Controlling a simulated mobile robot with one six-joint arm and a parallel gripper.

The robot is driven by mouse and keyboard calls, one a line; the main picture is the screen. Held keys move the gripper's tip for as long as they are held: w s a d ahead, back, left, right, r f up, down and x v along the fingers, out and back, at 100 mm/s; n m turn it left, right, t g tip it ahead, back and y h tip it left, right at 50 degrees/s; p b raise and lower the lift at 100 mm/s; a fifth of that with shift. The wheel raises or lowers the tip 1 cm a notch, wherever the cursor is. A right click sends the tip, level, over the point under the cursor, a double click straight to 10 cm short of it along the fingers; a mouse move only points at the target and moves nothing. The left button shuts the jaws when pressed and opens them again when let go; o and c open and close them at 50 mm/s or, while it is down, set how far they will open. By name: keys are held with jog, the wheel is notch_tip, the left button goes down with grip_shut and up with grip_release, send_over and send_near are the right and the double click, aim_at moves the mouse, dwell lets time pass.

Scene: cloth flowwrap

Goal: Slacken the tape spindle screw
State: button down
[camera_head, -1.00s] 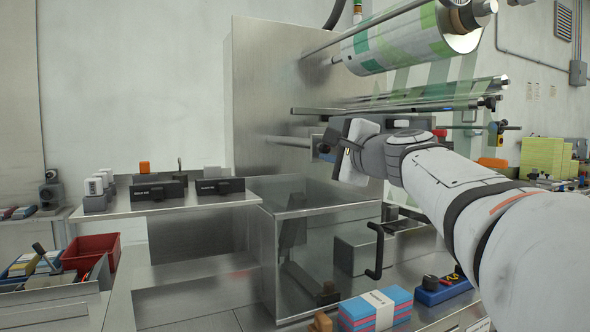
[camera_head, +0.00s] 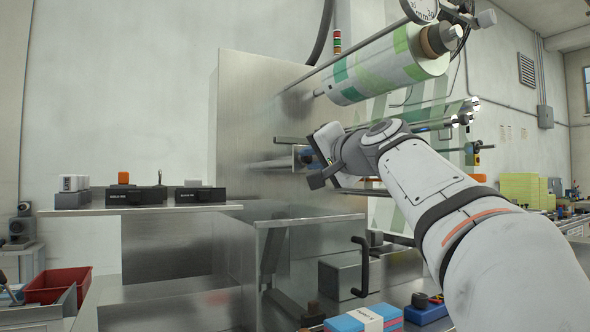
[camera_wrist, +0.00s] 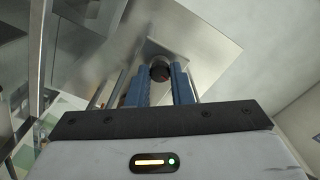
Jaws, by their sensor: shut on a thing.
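My gripper (camera_head: 300,156) is in front of the steel machine panel, below the film roll. In the wrist view its two blue fingers (camera_wrist: 159,76) are shut on a small dark round knob (camera_wrist: 160,70), which I take to be the tape spindle screw. The knob shows at the fingertips, with a square metal plate (camera_wrist: 180,46) behind it. In the head view the knob is hidden by the fingers and wrist, and any marking on it is too small to read.
A green and white film roll (camera_head: 385,68) hangs above my arm, with rods below it. A steel-framed guard (camera_head: 310,217) with a black handle (camera_head: 361,268) stands below. A shelf (camera_head: 140,209) with black boxes is at left; a red bin (camera_head: 58,284) sits lower left.

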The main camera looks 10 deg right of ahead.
jog(key=shift+f+n+b, duration=0.2)
jog(key=shift+n+b, duration=0.15)
jog(key=shift+n, duration=0.25)
jog(key=c, duration=1.3)
grip_release()
jog(key=shift+r, duration=0.1)
jog(key=shift+s+r, duration=0.1)
jog(key=shift+s, duration=0.05)
jog(key=v, duration=0.7)
jog(key=shift+s, duration=0.25)
jog(key=shift+d, duration=0.1)
